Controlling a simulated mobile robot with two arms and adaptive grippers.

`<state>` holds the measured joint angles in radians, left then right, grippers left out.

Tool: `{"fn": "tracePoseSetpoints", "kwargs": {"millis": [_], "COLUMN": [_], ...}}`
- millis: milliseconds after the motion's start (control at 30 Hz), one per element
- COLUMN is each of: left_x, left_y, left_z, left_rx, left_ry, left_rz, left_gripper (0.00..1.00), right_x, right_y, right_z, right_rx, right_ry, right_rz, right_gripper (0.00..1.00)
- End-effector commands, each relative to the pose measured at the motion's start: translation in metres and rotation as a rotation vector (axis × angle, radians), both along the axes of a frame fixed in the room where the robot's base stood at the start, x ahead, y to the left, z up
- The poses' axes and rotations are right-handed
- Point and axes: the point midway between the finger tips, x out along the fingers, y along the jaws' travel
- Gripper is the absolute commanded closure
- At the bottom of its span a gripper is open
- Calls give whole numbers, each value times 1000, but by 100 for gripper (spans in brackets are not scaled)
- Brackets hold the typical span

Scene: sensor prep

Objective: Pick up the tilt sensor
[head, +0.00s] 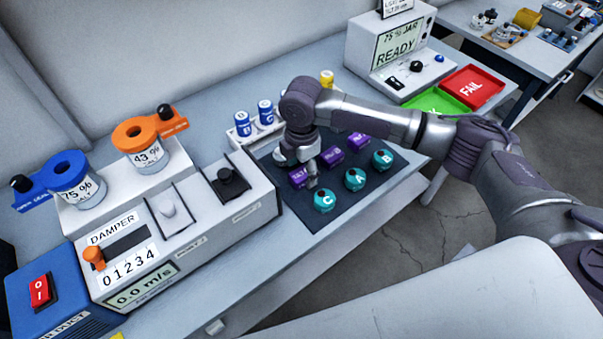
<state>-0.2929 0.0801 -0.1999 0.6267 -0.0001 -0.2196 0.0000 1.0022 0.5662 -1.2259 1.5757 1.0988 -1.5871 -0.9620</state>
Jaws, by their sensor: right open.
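Three purple block sensors lie on the dark mat (338,203). The leftmost purple block (297,178) has a small, partly covered label that may read as tilt; I cannot read it surely. The middle purple block (332,157) and the far purple block (358,141) lie to its right. My right gripper (301,170) is open and points down over the leftmost block, its fingers hiding part of it. I cannot tell whether the fingers touch it. My left gripper is out of view.
Teal round sensors C (324,201), A (355,179) and B (382,160) stand close along the mat's front. A white rack with blue-capped vials (266,112) is behind. A grey damper device (180,222) stands left. Green (437,101) and red (472,88) trays lie right.

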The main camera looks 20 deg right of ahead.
Motion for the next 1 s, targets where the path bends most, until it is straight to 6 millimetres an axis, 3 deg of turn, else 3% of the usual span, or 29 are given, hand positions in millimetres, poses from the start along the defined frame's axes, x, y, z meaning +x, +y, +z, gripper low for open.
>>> {"fn": "tracePoseSetpoints", "kwargs": {"millis": [133, 400, 800, 1000], "left_x": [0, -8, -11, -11], "left_y": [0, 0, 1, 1], "left_z": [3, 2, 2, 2], "left_rx": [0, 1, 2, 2], "left_ry": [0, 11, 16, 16], "left_rz": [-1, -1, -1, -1], "left_gripper": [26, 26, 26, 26], "right_x": [0, 0, 0, 0], "right_y": [0, 0, 0, 0], "right_z": [-16, -19, -18, -18], "right_rx": [0, 0, 0, 0], "right_ry": [1, -1, -1, -1], "right_rz": [0, 1, 1, 0], "right_gripper": [29, 29, 96, 97]}}
